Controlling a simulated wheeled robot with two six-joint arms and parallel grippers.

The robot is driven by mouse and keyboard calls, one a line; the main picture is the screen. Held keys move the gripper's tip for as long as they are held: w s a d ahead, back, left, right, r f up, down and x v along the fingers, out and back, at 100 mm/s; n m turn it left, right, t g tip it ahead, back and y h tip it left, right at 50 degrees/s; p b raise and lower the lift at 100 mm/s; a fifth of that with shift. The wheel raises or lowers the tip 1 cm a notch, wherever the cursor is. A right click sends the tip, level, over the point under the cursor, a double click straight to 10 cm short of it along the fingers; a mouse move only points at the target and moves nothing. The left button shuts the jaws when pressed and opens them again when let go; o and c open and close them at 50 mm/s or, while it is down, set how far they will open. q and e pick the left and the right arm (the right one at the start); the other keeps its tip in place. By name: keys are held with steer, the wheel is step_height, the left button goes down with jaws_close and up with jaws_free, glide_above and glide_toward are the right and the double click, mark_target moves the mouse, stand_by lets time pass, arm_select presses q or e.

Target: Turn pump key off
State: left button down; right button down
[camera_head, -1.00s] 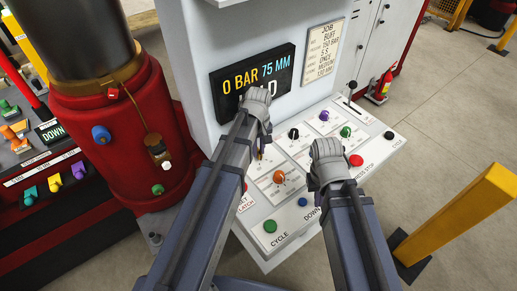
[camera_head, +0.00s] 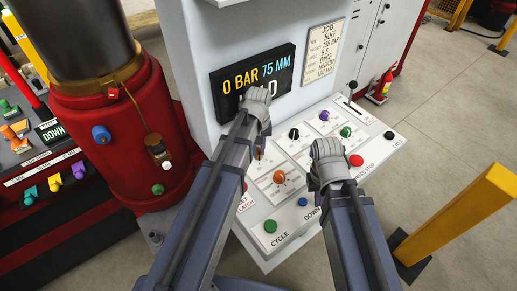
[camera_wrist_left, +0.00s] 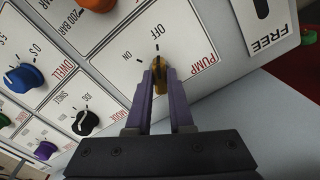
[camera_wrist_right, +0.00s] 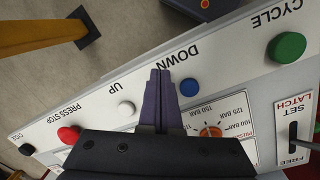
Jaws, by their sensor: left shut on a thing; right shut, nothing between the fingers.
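The brass pump key (camera_wrist_left: 160,76) sits on the PUMP field of the white control panel, with OFF and ON printed by it. In the left wrist view its upper end points roughly at the tick by OFF. My left gripper (camera_wrist_left: 159,84) is shut on the key, a purple finger on each side. In the head view the left gripper (camera_head: 258,146) is over the panel's left part and its arm hides most of the key. My right gripper (camera_wrist_right: 160,76) is shut and empty above the panel's front strip, near the word DOWN and the blue button (camera_wrist_right: 189,87).
The panel (camera_head: 258,258) also carries an orange knob (camera_head: 279,177), a green button (camera_head: 270,226), a red stop button (camera_head: 355,160) and several other knobs. The display (camera_head: 228,83) reads 0 BAR 75 MM. A yellow post (camera_head: 460,220) stands at right.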

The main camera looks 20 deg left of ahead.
mark_target(258, 151)
arm_select(q)
steer(key=c, duration=0.8)
jaws_free()
steer(key=shift+r, duration=0.15)
arm_select(e)
steer(key=shift+r, duration=0.1)
arm_select(q)
step_height(258, 151, up, 8)
steer(key=p, duration=0.8)
steer(key=shift+f, duration=0.2)
arm_select(e)
step_height(258, 151, up, 8)
steer(key=shift+f, duration=0.2)
